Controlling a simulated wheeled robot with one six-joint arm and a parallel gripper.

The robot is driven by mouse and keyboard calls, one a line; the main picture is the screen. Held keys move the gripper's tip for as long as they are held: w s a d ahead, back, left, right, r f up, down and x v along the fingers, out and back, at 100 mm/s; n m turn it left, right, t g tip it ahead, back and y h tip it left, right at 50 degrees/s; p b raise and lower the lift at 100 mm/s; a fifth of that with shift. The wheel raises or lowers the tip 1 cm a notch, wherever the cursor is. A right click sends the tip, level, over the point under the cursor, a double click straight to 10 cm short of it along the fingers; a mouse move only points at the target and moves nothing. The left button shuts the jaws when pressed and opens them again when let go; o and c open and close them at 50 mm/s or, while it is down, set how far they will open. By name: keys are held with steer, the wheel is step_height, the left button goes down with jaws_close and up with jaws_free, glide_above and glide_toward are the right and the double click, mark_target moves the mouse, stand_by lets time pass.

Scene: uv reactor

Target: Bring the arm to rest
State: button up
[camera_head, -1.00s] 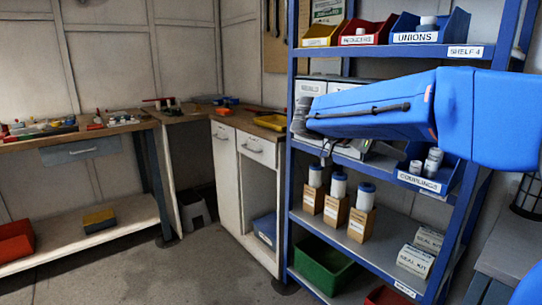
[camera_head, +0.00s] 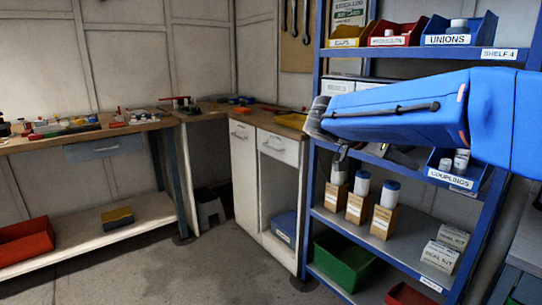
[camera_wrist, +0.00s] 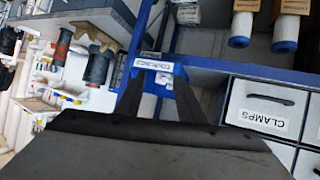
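My arm, a blue link, reaches in from the right across the front of the blue shelf rack (camera_head: 311,170). My gripper (camera_head: 338,152) hangs at its left end, small and dark, in front of the rack's middle shelf. In the wrist view my gripper (camera_wrist: 158,92) shows two dark fingers standing apart. Nothing shows held between them. A blue bin with a label (camera_wrist: 157,66) appears beyond the fingertips. I cannot tell whether the fingers touch anything.
The rack holds a unions bin (camera_head: 458,30), a couplings bin (camera_head: 452,174), bottles on wooden blocks (camera_head: 357,207) and seal kit boxes (camera_head: 440,257). A green bin (camera_head: 345,262) sits low. A workbench (camera_head: 80,137) stands at the left. The floor (camera_head: 215,262) in front is clear.

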steer(key=s+a+f+n+t+y, duration=0.1)
steer(key=s+a+f+n+y, duration=0.1)
steer(key=s+f+n+y, duration=0.4)
steer(key=s+a+f+n+t+y, duration=0.1)
steer(key=s+a+f+n+y, duration=0.2)
steer(key=s+f, duration=1.3)
steer(key=s+n+y, duration=0.3)
steer(key=s+n, duration=0.2)
steer(key=shift+s+a, duration=0.15)
steer(key=shift+s, duration=0.15)
